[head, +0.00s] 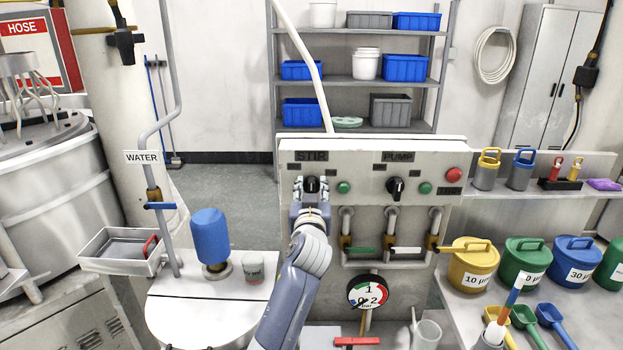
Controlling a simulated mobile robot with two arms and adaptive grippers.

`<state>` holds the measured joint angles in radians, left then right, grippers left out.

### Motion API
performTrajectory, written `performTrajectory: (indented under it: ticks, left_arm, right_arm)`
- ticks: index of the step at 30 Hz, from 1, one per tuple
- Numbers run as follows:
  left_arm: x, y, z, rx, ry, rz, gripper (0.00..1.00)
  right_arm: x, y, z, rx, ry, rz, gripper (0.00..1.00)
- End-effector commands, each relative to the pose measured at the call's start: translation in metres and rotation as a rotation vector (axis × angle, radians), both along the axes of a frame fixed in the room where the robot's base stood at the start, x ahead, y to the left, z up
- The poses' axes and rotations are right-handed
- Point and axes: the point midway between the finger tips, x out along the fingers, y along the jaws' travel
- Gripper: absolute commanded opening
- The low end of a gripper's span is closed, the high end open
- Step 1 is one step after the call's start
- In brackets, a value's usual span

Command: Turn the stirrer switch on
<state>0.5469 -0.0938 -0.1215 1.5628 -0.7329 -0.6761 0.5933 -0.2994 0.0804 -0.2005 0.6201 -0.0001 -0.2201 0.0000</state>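The stirrer switch (312,184) is a black rotary knob under the STIR label (311,156), on the left of the pale control panel (361,171). My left gripper (311,186) is right at this knob, its two fingers apart on the knob's left and right sides. A dark part of the knob shows between them; whether the fingers touch it cannot be told. The knob's pointing direction is partly hidden. A green button or lamp (344,188) sits just right of it. My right gripper is not in view.
The PUMP knob (396,189), a second green button (425,188) and a red button (454,174) share the panel. Valve handles and a pressure gauge (367,292) hang below. Lidded buckets (473,268) stand right; a blue cylinder (210,236) stands left.

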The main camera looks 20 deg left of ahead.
Motion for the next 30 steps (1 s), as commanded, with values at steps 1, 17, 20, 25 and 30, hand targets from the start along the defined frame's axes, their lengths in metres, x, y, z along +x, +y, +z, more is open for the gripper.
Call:
performTrajectory:
  ticks: [1,17,20,25,30]
  left_arm:
    - [0.007,0.003,0.002,0.002,0.002,0.001,0.35]
    - [0.036,0.011,0.000,0.000,0.000,0.001,0.35]
    - [0.035,0.011,0.000,0.000,0.000,0.001,0.35]
    - [0.035,0.011,0.000,0.000,0.001,0.001,0.10]
    - [0.035,0.011,-0.001,0.000,0.001,0.001,0.00]
  right_arm:
    - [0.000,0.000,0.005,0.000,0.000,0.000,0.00]
    - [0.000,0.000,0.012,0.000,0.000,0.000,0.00]
    - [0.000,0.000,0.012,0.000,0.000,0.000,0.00]
    - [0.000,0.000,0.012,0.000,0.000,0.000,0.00]
    - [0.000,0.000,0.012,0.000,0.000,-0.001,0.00]
